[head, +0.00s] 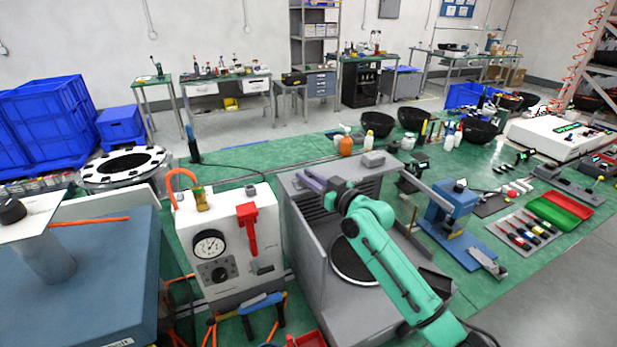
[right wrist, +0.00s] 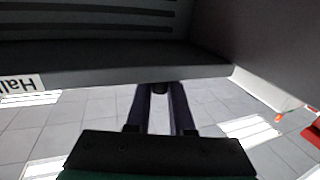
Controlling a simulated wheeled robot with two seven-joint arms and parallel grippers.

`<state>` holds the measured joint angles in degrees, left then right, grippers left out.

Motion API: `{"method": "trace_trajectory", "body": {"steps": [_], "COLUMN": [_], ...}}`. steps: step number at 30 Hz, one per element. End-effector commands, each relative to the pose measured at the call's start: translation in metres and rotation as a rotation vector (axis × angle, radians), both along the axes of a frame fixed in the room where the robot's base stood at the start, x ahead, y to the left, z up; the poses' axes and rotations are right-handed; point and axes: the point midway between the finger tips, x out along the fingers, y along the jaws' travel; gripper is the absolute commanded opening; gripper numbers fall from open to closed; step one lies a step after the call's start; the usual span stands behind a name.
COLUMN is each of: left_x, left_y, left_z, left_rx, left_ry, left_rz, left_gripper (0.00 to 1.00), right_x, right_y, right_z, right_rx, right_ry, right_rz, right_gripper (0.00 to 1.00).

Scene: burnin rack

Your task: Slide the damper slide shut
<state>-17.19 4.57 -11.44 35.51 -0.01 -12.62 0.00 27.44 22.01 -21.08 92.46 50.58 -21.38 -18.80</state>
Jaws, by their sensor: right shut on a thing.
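The grey unit (head: 310,235) stands on the green bench in the middle of the head view, with a louvred slotted face and a dark round opening (head: 350,262). My right gripper (head: 308,181) is at the unit's upper back left, its purple fingers level with the top edge. In the right wrist view, the right gripper (right wrist: 160,92) is shut on a small dark knob (right wrist: 159,87) at the edge of a grey panel (right wrist: 110,75). The knob looks like the handle of the damper slide, but the slide's outline and how far it stands open cannot be told. My left gripper is out of view.
A white gauge box (head: 232,245) with a red lever (head: 247,225) stands close to the unit's left. A blue press (head: 452,205) stands to its right, beside tools and trays. Black bowls (head: 378,124) and bottles are behind. Orange-handled tools lie in front.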

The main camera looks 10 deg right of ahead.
Motion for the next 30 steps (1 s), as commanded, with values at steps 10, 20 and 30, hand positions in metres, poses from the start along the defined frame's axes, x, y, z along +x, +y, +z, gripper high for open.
{"method": "trace_trajectory", "body": {"steps": [10, 20, 30], "left_x": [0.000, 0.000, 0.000], "left_y": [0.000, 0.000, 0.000], "left_z": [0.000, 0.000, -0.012], "left_rx": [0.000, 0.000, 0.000], "left_ry": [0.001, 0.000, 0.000], "left_rz": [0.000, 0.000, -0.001], "left_gripper": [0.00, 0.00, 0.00], "right_x": [0.000, 0.000, 0.001], "right_y": [0.000, 0.000, -0.006], "right_z": [0.000, 0.000, -0.006], "right_rx": [0.000, 0.000, -0.002], "right_ry": [0.001, 0.001, 0.000], "right_rz": [0.000, 0.000, 0.000], "right_gripper": [0.00, 0.00, 0.00]}}
